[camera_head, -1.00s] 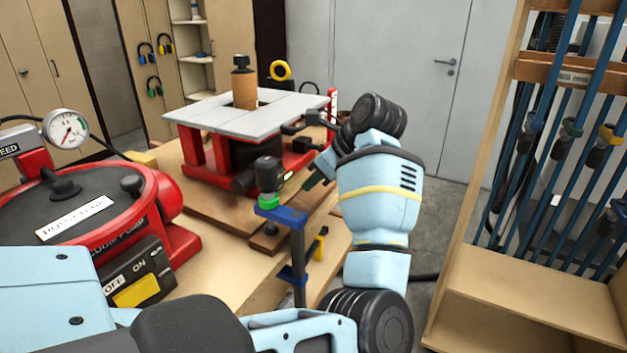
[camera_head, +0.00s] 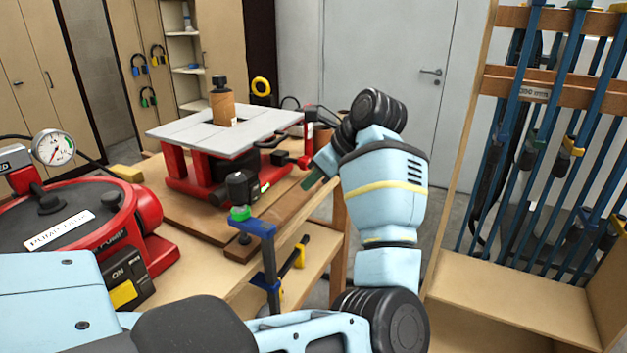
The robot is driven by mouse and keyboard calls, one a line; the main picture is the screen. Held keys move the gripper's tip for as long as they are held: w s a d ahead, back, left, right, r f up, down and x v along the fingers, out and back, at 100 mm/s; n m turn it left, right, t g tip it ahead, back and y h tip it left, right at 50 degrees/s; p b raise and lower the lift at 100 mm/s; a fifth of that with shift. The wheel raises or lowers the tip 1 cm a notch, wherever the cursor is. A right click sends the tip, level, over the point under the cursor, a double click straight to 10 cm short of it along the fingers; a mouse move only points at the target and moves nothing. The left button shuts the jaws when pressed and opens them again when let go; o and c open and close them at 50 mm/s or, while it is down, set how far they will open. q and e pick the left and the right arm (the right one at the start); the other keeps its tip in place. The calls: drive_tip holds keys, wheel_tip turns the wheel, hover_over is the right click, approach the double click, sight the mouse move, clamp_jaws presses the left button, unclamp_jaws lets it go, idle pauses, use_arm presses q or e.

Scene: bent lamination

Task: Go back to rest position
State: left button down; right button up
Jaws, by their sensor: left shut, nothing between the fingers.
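My left arm (camera_head: 388,205) comes in from the lower left, bends at the lower middle and rises beside the workbench. My left gripper (camera_head: 316,179) shows only in part as a dark green tip past the wrist, near the bench's right edge. It is shut and holds nothing that I can see; the wrist and arm hide much of it. In the picture it lies just right of the red-legged machine table (camera_head: 262,119); I cannot tell the exact gap. My right gripper is not in view.
A clamp (camera_head: 266,262) stands at the bench's front edge. A red vacuum pump (camera_head: 68,228) with a gauge (camera_head: 54,147) sits at the left. A wooden rack (camera_head: 500,278) with several blue clamps (camera_head: 521,130) stands at the right. Grey floor shows before the door (camera_head: 390,80).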

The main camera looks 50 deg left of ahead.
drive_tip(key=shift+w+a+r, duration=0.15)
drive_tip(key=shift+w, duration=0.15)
